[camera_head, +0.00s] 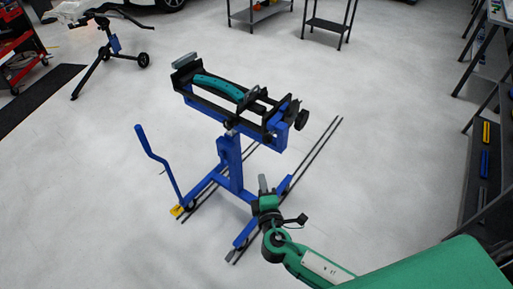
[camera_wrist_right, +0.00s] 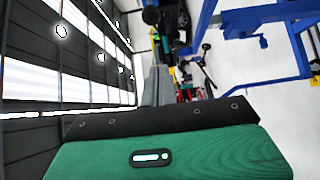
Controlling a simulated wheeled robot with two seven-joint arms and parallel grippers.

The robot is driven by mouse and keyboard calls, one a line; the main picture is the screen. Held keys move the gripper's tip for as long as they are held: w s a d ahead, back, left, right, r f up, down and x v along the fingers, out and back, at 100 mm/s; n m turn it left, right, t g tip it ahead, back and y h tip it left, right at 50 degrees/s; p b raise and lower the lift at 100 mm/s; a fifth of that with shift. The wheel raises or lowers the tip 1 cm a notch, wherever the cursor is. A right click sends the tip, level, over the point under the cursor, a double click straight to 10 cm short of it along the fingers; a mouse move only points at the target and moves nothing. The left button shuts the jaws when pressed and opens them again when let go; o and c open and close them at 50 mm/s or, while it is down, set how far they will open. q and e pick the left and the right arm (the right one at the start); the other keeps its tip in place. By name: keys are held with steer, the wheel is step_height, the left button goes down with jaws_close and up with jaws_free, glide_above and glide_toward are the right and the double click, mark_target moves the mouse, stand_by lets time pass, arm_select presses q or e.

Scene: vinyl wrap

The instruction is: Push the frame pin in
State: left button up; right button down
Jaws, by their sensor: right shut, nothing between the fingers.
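A blue wheeled stand (camera_head: 232,160) stands mid-floor and carries a black rectangular frame (camera_head: 215,108) with a teal curved part (camera_head: 218,86) in it. A black knob (camera_head: 301,119) sticks out at the frame's right end; I cannot tell for certain which part is the frame pin. My right gripper (camera_head: 263,183) is shut and empty, pointing up in the picture, below the frame's right end and apart from the knob. Its grey fingers (camera_wrist_right: 157,86) show in the right wrist view, with blue stand parts (camera_wrist_right: 243,20) above right. My left gripper is out of view.
A blue upright handle (camera_head: 155,155) rises at the stand's left. Dark shelving (camera_head: 490,120) lines the right side. A red cart (camera_head: 22,50) and another stand (camera_head: 108,45) are at the far left. Open floor lies around the stand.

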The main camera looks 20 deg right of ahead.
steer(key=p, duration=0.4)
glide_toward(262, 140)
steer(key=w+a, duration=0.2)
steer(key=w, duration=0.2)
steer(key=w+d, duration=0.1)
steer(key=d+p, duration=0.1)
steer(key=shift+w+d, duration=0.35)
